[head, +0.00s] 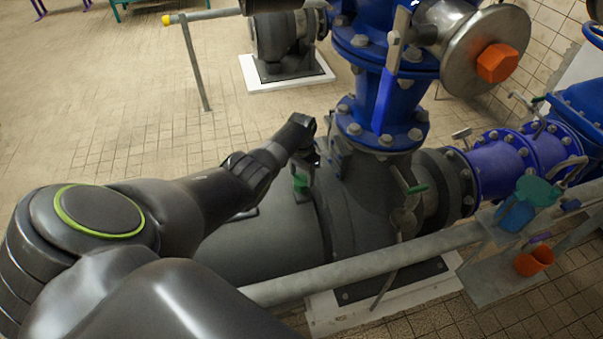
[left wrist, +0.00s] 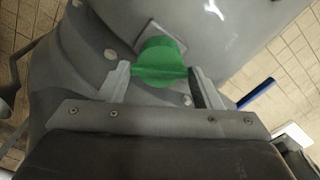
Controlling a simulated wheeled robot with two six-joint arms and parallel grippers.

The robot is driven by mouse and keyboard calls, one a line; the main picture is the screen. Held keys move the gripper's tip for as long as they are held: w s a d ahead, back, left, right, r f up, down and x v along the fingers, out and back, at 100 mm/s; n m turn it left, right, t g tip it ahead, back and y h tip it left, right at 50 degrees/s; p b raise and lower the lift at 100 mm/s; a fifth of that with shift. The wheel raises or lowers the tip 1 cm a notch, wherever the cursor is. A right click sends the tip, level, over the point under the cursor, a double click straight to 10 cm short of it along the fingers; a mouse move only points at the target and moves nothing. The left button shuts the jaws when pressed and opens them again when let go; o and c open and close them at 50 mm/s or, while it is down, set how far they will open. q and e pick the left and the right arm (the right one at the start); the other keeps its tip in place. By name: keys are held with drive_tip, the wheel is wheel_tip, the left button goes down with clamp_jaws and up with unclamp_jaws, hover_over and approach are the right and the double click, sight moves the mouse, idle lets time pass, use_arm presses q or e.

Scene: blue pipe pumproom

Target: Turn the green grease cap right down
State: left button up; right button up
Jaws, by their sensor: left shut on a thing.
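The green grease cap (head: 300,183) sits on top of the big grey pump housing, in the middle of the head view. It also shows in the left wrist view (left wrist: 158,58), on a small square grey base on the housing. My left gripper (head: 304,168) reaches down to it from above. In the left wrist view its two fingers (left wrist: 155,76) stand on either side of the cap and are shut on it. Part of the cap's lower side is hidden by the fingers. My right gripper is not in view.
A grey pipe rail (head: 370,262) runs in front of the pump. A blue flanged pipe (head: 385,100) rises behind the cap. A green-handled valve (head: 415,189) is to its right. An orange cup (head: 534,262) stands on the metal shelf at right. Open tiled floor lies at left.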

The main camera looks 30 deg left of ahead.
use_arm(q)
drive_tip(key=m, duration=0.5)
drive_tip(key=shift+m, duration=2.5)
drive_tip(key=o, duration=1)
